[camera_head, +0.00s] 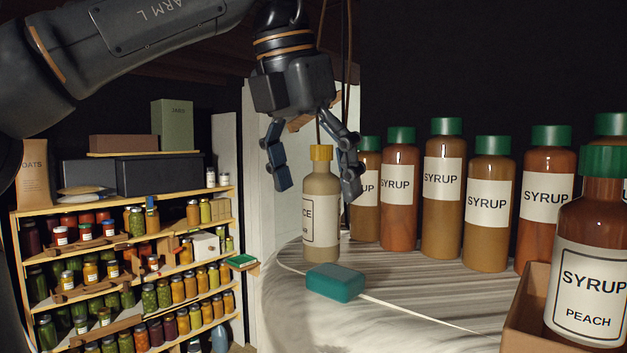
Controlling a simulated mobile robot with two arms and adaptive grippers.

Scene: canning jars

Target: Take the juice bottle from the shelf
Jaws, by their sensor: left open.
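The juice bottle (321,222) is pale tan with a yellow cap and a white label reading "CE", partly turned away. It stands upright on a light, striped round surface (400,300). My left gripper (316,188) comes down from above, open, with one finger left of the bottle and the other beside its cap on the right. I cannot tell whether either finger touches the bottle. My right gripper is not in view.
Several green-capped syrup bottles (443,200) stand close behind and to the right. A teal block (335,283) lies just in front of the juice bottle. Shelves of jars (130,260) fill the left.

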